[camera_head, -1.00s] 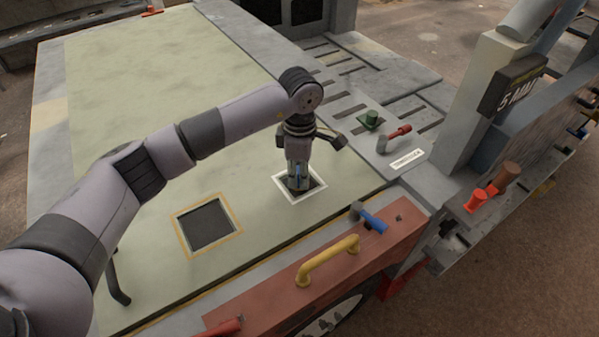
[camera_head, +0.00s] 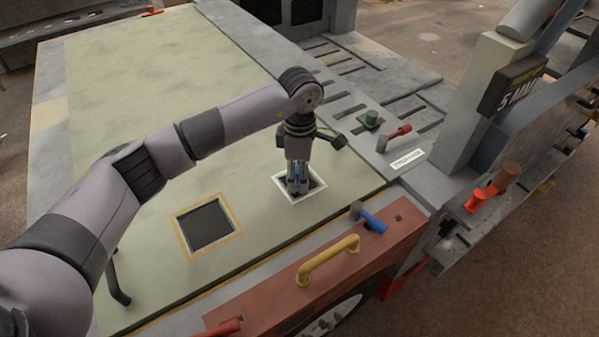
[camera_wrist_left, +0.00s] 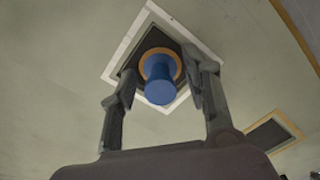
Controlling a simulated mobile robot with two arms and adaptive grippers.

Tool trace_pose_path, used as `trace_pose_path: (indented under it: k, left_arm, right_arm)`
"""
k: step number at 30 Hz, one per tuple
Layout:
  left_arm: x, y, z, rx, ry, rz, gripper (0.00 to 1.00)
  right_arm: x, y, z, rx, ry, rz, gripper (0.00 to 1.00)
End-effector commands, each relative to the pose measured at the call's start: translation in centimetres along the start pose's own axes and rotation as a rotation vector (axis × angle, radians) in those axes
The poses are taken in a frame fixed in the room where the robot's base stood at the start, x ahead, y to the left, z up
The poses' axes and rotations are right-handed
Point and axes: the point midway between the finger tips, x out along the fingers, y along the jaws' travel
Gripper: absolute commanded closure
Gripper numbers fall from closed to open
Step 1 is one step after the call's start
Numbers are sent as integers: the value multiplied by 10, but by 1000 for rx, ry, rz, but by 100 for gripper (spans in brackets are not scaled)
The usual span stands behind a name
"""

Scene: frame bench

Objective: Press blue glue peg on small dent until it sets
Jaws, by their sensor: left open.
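The blue glue peg (camera_wrist_left: 160,82) has an orange ring at its far end. It stands in a dark square patch with a white border (camera_wrist_left: 127,45); the ring hides what lies beneath, so I cannot make out a dent. In the head view the white-bordered square (camera_head: 318,198) is on the pale green panel. My left gripper (camera_head: 297,188) points down over it. Its two fingers are open on either side of the peg, with visible gaps between them and the peg. My right gripper is not in view.
A second dark square with an orange border (camera_head: 236,231) lies to the left. A blue-handled hammer (camera_head: 371,219) and a yellow handle (camera_head: 328,260) are at the near edge. The panel's far part is clear.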

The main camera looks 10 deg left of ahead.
Motion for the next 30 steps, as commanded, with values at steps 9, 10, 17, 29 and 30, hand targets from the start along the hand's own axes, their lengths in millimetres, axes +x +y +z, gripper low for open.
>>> trace_pose_path:
  k: [9, 10, 17, 29, 30]
  left_arm:
    - [-48, 2, 0, 0, -2, 6, 56]
    - [-55, 2, 0, 0, -2, 7, 56]
    - [-99, 1, 0, 0, -1, 4, 56]
    - [-120, 0, 0, 0, 0, -1, 56]
    - [-120, 0, 0, 0, 0, 0, 56]
  right_arm:
    - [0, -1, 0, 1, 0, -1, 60]
    - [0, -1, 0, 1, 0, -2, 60]
    - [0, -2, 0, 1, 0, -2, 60]
    - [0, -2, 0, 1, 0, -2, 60]
    - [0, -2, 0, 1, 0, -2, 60]
